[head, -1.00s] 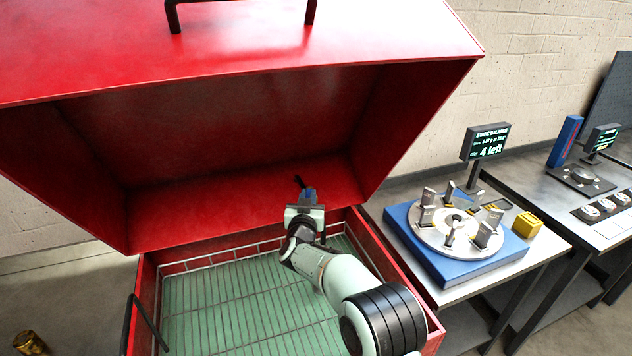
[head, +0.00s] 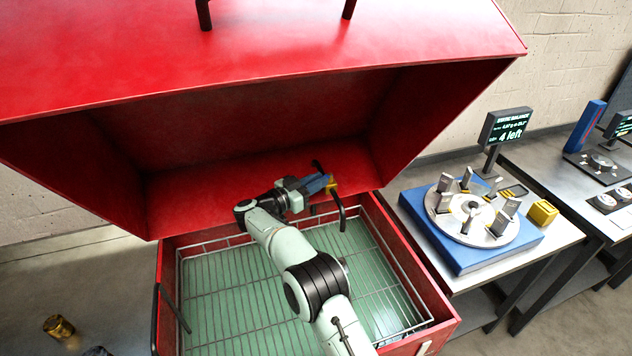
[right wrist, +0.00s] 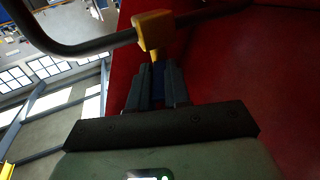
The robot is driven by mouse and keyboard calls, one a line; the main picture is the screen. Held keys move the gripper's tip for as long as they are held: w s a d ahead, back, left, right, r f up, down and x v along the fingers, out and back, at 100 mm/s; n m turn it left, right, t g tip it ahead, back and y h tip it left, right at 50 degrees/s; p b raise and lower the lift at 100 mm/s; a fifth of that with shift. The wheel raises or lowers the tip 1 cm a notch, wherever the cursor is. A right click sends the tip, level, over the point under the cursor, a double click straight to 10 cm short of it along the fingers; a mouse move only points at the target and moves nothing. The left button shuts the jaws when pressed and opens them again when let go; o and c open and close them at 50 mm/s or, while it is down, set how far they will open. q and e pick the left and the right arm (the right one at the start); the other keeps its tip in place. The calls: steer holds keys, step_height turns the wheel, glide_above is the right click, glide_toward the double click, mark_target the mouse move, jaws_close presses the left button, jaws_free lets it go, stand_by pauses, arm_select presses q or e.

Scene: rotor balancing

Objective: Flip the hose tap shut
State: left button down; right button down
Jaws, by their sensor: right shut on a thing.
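The hose tap has a yellow body (head: 332,185) on a dark bent pipe (head: 341,214), by the lower right inside of the red lid. In the right wrist view the yellow body (right wrist: 153,31) sits on the dark pipe (right wrist: 70,48), just beyond my fingertips. My right gripper (head: 316,184) reaches across to the tap from the left. Its fingers (right wrist: 158,85) are closed on a narrow blue piece (right wrist: 158,75) below the yellow body, which looks like the tap's lever. The fingers hide most of this piece. My left gripper is not in view.
The red washer's lid (head: 260,60) stands open above its tub, which has a wire rack (head: 215,290) over a green floor. At right, a blue balancing stand (head: 470,262) with a rotor is on a bench beside a screen (head: 506,128). A brass part (head: 59,327) lies at lower left.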

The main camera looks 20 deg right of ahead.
steer(key=shift+w+r+m+g, duration=0.25)
steer(key=shift+m+g, duration=0.35)
steer(key=shift+g, duration=0.3)
steer(key=c, duration=1.1)
jaws_free()
steer(key=shift+f, duration=0.1)
steer(key=shift+a, duration=0.2)
steer(key=a, duration=0.4)
steer(key=s+a, duration=0.1)
steer(key=a, duration=0.3)
steer(key=s+a, duration=0.1)
steer(key=a, duration=0.3)
steer(key=shift+a, duration=0.4)
